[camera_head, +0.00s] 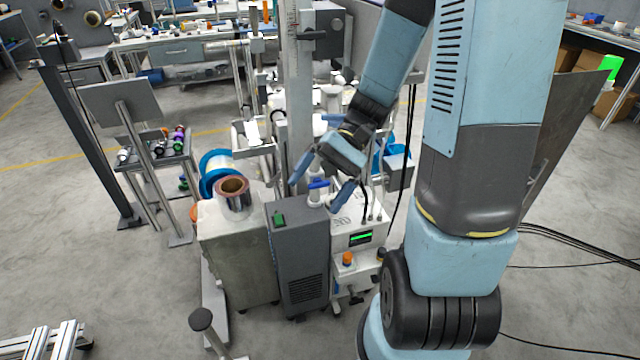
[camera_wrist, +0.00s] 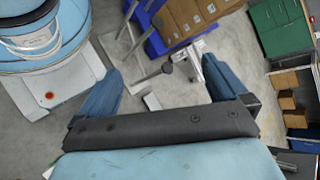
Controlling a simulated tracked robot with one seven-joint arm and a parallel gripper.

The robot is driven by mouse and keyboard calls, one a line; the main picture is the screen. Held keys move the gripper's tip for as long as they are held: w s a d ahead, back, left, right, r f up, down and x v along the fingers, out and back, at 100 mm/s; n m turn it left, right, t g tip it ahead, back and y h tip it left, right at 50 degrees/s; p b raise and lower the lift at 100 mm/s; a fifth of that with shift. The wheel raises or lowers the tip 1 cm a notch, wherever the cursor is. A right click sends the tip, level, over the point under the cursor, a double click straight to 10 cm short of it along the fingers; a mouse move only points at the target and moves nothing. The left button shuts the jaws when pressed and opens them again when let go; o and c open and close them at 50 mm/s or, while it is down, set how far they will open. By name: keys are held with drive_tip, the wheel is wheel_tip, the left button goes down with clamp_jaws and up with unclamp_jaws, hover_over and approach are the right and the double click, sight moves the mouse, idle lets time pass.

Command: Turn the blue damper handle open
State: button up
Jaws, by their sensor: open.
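The blue damper handle (camera_head: 318,184) is a small blue bar on top of a short white upright pipe (camera_head: 317,198), above the dark grey cabinet. My gripper (camera_head: 315,195) is open, with its blue fingers spread. In the head view one finger shows to the upper left of the handle and the other to its lower right, so the handle appears in the gap. I cannot tell the depth between them or any contact. In the wrist view the open fingers (camera_wrist: 160,66) show, but I cannot make out the handle there.
The dark grey cabinet (camera_head: 298,255) stands between a metal cabinet with a copper-coloured roll (camera_head: 233,198) and a white unit with a green display (camera_head: 360,238). A tall grey column (camera_head: 298,90) rises close behind the gripper. Open floor (camera_head: 120,280) lies to the left.

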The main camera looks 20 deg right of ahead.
drive_tip(key=w+a+f+m+t+y, duration=0.1)
drive_tip(key=w+f+m+y, duration=0.35)
drive_tip(key=y, duration=0.45)
drive_tip(key=m+t+h, duration=1.8)
drive_tip(key=m+t, duration=0.9)
drive_tip(key=m, duration=0.3)
approach(319, 183)
drive_tip(key=shift+n, duration=0.25)
drive_tip(key=x, duration=0.9)
drive_tip(key=shift+w+f, duration=0.15)
drive_tip(key=shift+w, duration=0.3)
